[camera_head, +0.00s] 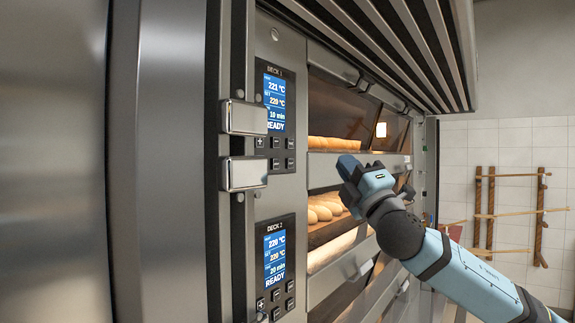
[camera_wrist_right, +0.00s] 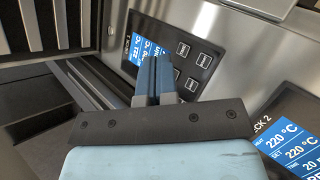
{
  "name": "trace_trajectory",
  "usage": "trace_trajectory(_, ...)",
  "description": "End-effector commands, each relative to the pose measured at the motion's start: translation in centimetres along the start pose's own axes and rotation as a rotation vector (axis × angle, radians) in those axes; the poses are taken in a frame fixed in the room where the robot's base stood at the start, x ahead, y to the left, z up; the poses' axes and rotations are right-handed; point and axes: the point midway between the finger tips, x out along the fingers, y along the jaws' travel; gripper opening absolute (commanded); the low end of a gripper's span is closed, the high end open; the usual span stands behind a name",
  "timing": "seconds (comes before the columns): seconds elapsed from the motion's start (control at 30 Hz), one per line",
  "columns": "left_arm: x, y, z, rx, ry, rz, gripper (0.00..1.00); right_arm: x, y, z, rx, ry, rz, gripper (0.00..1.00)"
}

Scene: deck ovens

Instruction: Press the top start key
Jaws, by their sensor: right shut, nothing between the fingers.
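The Deck 1 control panel (camera_head: 275,95) is the upper of two black panels on the oven front, reading 221 °C, 220 °C, 10 min and READY. Its small dark keys (camera_head: 275,163) sit below the display; their labels are too small to read, so I cannot tell which is start. My right gripper (camera_head: 347,167) is shut and empty, to the right of the panel and in front of the oven doors. In the right wrist view its closed blue fingers (camera_wrist_right: 155,65) overlap the Deck 1 panel (camera_wrist_right: 198,38), hiding part of the display and perhaps some keys. My left gripper is not visible.
The Deck 2 panel (camera_head: 275,262) lies below, also reading READY. Two metal hinge blocks (camera_head: 243,118) stick out left of the panels. Loaves (camera_head: 325,209) show behind the deck windows. A ribbed hood (camera_head: 400,40) overhangs. A wooden rack (camera_head: 512,215) hangs on the tiled wall.

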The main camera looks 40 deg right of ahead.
Motion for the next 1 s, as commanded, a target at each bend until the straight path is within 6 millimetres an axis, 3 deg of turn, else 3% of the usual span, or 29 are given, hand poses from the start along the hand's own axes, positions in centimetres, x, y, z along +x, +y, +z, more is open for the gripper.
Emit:
trace_trajectory(0.27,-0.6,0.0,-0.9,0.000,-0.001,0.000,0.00,0.8,-0.2,-0.2,0.005,-0.002,-0.002,0.00)
trace_trajectory(0.67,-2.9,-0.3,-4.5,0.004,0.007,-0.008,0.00,4.6,-2.9,-3.1,0.004,-0.001,-0.002,0.00)
trace_trajectory(1.0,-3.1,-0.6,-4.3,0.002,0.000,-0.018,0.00,6.1,-4.5,-4.4,0.003,0.001,-0.002,0.00)
